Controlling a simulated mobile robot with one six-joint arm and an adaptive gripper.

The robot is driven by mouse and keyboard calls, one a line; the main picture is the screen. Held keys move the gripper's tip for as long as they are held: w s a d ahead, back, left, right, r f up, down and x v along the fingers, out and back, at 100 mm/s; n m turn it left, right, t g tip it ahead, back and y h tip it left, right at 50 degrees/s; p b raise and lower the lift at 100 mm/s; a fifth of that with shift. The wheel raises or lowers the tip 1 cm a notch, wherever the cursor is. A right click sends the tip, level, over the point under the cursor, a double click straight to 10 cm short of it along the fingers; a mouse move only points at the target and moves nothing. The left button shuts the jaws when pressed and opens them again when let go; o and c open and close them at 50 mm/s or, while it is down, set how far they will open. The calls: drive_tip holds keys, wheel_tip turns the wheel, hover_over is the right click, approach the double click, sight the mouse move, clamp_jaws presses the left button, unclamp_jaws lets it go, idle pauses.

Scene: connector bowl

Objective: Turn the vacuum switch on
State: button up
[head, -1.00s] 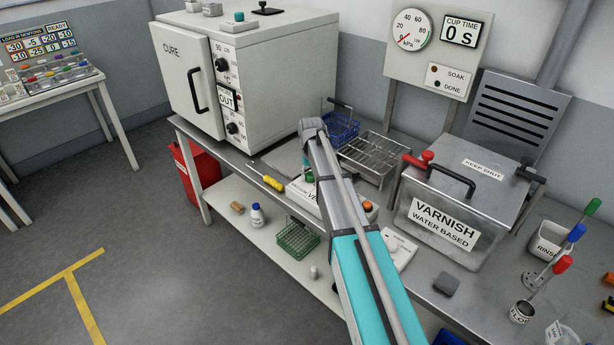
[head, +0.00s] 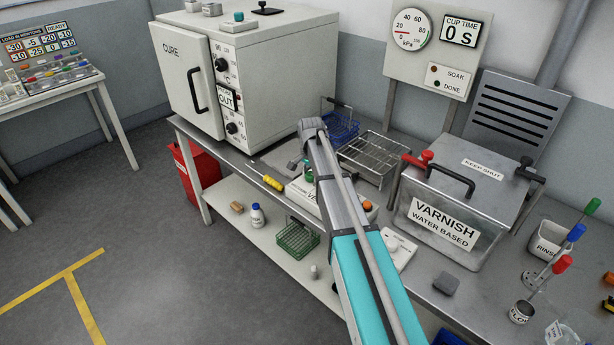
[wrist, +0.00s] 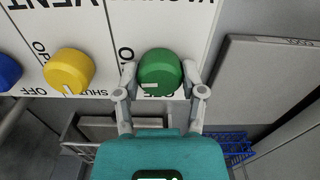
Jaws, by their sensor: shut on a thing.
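My gripper (wrist: 159,77) is shut on a round green knob (wrist: 160,66) in the wrist view, with one finger on each side. The knob sits on a white panel (wrist: 115,20) with black lettering, seen upside down; a white mark shows on the knob's lower left. A yellow knob (wrist: 69,70) is left of it, and a blue knob (wrist: 6,72) is cut off at the left edge. In the head view my arm covers most of the panel. The kPa gauge (head: 411,29) on the stand shows a red needle low on its scale.
The CURE oven (head: 260,75) stands behind the panel. A wire rack (head: 375,155) and blue basket (head: 341,128) are to the right, then the varnish tank (head: 455,215). A yellow-handled tool (head: 272,183) lies at the bench edge.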

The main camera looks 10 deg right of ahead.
drive_tip(key=shift+s+a+m, duration=0.1)
drive_tip(key=shift+s+m, duration=0.1)
drive_tip(key=shift+m, duration=0.4)
drive_tip(key=o, duration=1.1)
drive_tip(key=shift+r, duration=0.1)
drive_tip(key=shift+o, duration=0.2)
drive_tip(key=shift+w, duration=0.1)
drive_tip(key=shift+r, duration=0.1)
